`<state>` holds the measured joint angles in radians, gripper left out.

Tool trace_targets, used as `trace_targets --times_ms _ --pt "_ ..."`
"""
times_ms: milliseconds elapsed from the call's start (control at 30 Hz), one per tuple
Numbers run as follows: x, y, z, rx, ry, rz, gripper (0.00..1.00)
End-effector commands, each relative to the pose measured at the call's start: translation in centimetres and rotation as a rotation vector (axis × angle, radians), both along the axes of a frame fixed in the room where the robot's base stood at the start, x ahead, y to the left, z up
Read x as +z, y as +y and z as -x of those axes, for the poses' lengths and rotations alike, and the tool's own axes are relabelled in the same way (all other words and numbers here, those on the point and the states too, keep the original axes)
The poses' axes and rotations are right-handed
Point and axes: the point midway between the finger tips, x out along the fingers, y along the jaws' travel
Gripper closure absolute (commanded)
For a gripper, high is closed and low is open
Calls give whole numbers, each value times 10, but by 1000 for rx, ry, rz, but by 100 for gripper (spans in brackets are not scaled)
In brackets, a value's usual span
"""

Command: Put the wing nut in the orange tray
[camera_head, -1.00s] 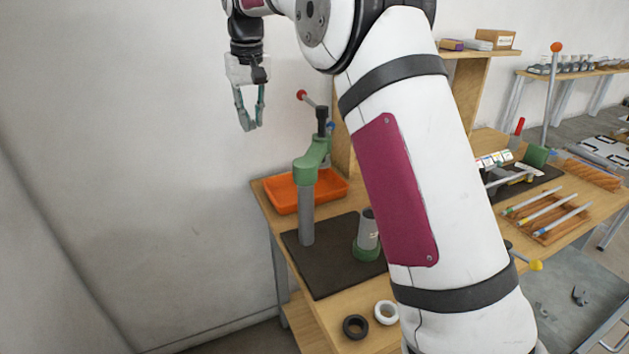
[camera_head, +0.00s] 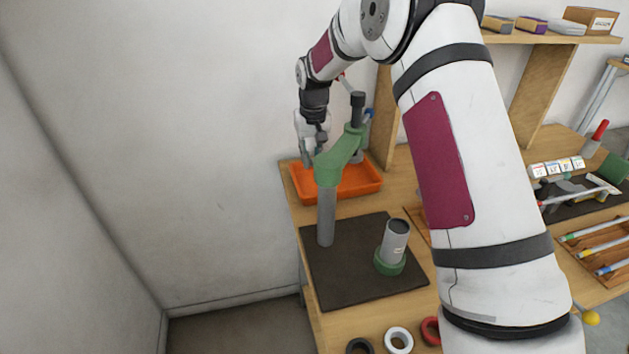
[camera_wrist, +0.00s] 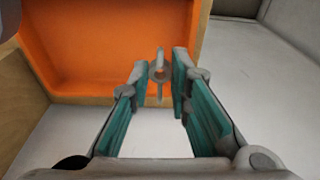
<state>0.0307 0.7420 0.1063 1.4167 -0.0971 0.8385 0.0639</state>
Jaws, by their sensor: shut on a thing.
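The orange tray (camera_head: 352,188) sits at the back left of the wooden bench, behind the green press, and looks empty where its inside shows. It fills the upper left of the wrist view (camera_wrist: 110,42). My gripper (camera_wrist: 161,76) is shut on the wing nut (camera_wrist: 160,73), a small grey piece with a round hole, held between the fingertips. In the head view my gripper (camera_head: 308,155) hangs near the tray's back left side, its fingers partly hidden by the press head. The wing nut cannot be made out there. I cannot tell its exact height above the tray.
The green press (camera_head: 340,158) with its grey column (camera_head: 326,215) stands close in front of the tray. A grey cylinder in a green base (camera_head: 393,245) stands on the dark mat (camera_head: 345,285). Rings (camera_head: 398,340) lie in front. The wall is close at left.

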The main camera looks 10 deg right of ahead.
Motion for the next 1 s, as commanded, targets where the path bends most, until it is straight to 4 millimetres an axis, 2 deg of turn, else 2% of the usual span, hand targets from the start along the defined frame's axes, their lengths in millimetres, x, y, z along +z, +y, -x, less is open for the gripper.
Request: trace_targets --times_ms 100,200,467,700,1000 --pt "-27 0 2 0 5 -1 100" --pt "-43 0 1 0 3 -1 100" --pt "-61 0 0 1 1 0 100" --pt "-92 0 1 1 2 0 100" --pt "-94 0 0 1 0 0 100"
